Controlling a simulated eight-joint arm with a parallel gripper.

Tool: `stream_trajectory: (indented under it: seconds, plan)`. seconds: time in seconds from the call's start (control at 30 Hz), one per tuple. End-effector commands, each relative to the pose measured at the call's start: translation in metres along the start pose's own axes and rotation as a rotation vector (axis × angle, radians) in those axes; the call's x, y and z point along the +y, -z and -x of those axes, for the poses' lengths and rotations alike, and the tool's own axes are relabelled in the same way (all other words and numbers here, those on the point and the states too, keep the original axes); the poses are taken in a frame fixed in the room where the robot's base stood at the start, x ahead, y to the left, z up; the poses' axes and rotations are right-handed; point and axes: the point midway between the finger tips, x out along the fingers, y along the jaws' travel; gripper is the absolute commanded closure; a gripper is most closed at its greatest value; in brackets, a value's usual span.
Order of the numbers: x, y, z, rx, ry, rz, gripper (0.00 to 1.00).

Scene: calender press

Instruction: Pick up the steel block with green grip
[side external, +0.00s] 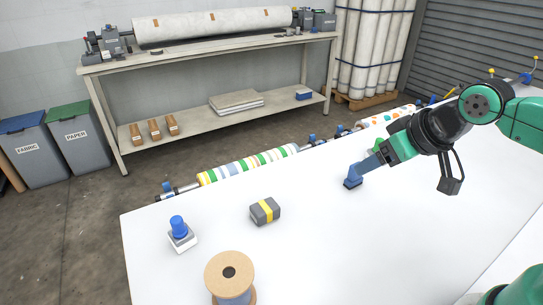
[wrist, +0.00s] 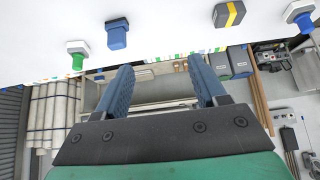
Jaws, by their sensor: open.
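In the wrist view, the steel block with green grip (wrist: 77,54) is a pale block with a green knob, at the upper left on the white table (wrist: 180,42). It lies left of and beyond the fingers, apart from them. In the side view I cannot make it out clearly; my gripper may hide it. My gripper (side external: 369,164) hovers over the table there. In the wrist view my gripper (wrist: 159,70) has its two blue fingers spread, with nothing between them.
A blue block (wrist: 117,34) stands close to the green-grip block. A grey block with a yellow stripe (side external: 265,211), a blue-knobbed white block (side external: 181,235) and a spool (side external: 229,272) stand further left in the side view. A striped roll (side external: 248,165) lies along the table's far edge.

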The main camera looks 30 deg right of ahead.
Motion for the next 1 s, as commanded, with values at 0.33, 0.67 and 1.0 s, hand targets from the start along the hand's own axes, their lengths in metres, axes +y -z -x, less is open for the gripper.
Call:
stream_trajectory:
  seconds: [0.33, 0.67, 1.0]
  plan:
    - [0.006, 0.035, 0.033, -0.036, 0.025, 0.004, 0.36]
    - [0.037, 0.077, 0.016, -0.101, 0.205, 0.057, 0.36]
    - [0.138, 0.127, -0.021, 0.154, 0.506, 0.229, 0.36]
